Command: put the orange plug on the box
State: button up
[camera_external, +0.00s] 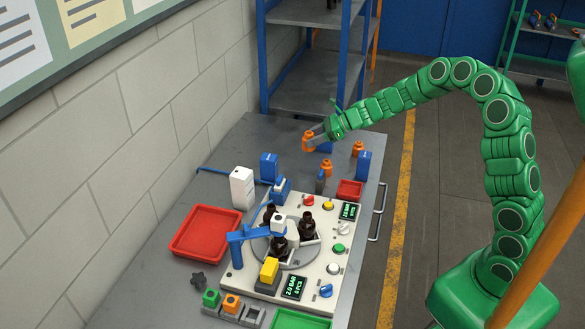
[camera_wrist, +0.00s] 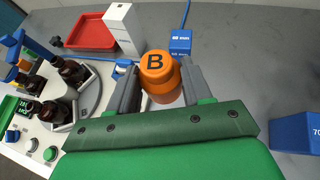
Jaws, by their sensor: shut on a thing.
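My gripper (camera_external: 316,135) is shut on an orange plug (camera_external: 308,142) and holds it above the table. In the wrist view the plug (camera_wrist: 160,80) shows a "B" on top and sits between the grey fingers of my gripper (camera_wrist: 158,85). Several boxes stand on the table: a white one (camera_external: 242,188), a blue one (camera_external: 268,167) beside it and a blue one (camera_external: 363,165) on the right. Another blue box (camera_external: 325,148) shows partly behind my gripper. The wrist view shows the white box (camera_wrist: 124,26) and a blue box (camera_wrist: 180,42) beyond the plug.
Two more orange plugs (camera_external: 326,167) (camera_external: 357,149) stand near the right-hand boxes. A white machine panel (camera_external: 322,250) with dark bottles fills the table's front. A red tray (camera_external: 205,232) lies at left, a small red tray (camera_external: 349,190) at right. The back of the table is partly bare.

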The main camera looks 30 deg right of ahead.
jog(key=s+a+r+n+g, duration=0.1)
jog(key=s+a+r, duration=0.4)
jog(key=a, duration=0.4)
jog(key=s+a+r+n+g, duration=0.2)
jog(key=s+a+r, duration=0.25)
jog(key=a, duration=0.35)
send_over(245, 172)
jog(key=s, duration=0.1)
jog(key=shift+y, duration=0.4)
jog(key=f, duration=0.8)
jog(key=shift+d, duration=0.3)
jog(key=shift+w+a+f, duration=0.3)
jog(key=shift+w+f, duration=0.2)
jog(key=shift+f, duration=1.6)
jog(key=shift+f, duration=0.1)
jog(key=o, duration=1.1)
jog(key=shift+c, duration=0.2)
